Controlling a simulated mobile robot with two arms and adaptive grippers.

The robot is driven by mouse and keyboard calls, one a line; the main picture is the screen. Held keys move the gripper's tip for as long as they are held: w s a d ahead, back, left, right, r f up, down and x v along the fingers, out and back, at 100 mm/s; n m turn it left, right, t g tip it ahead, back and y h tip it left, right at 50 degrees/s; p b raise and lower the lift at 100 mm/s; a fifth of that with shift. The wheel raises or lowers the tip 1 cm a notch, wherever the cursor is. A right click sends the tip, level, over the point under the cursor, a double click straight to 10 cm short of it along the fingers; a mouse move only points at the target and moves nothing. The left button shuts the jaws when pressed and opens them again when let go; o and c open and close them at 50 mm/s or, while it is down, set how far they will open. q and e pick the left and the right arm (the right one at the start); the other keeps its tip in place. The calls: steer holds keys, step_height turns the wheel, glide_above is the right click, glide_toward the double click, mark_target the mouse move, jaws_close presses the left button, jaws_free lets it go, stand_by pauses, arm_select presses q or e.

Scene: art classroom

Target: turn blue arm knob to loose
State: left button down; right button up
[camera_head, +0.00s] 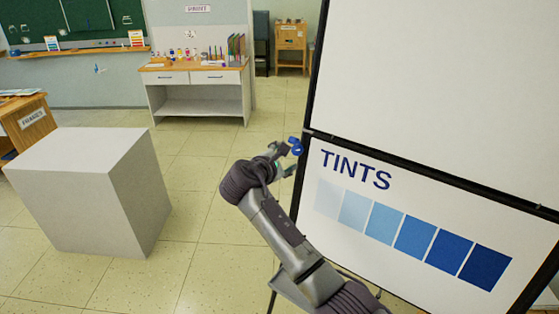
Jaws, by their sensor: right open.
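The blue arm knob (296,146) sticks out from the left edge of the board's black frame, near the joint between the upper and lower panels. My right gripper (287,157) is open at the knob, with its fingers close around or beside it. I cannot tell whether they touch it. The knob's exact turn position is too small to read. My left gripper is not in view.
The lower board panel (415,215) says TINTS and shows blue swatches. A blank white panel (440,80) is above it. A grey block (90,190) stands at the left. A white supply table (197,90) is behind. The floor between is clear.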

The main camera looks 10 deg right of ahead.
steer(key=shift+v, duration=1.8)
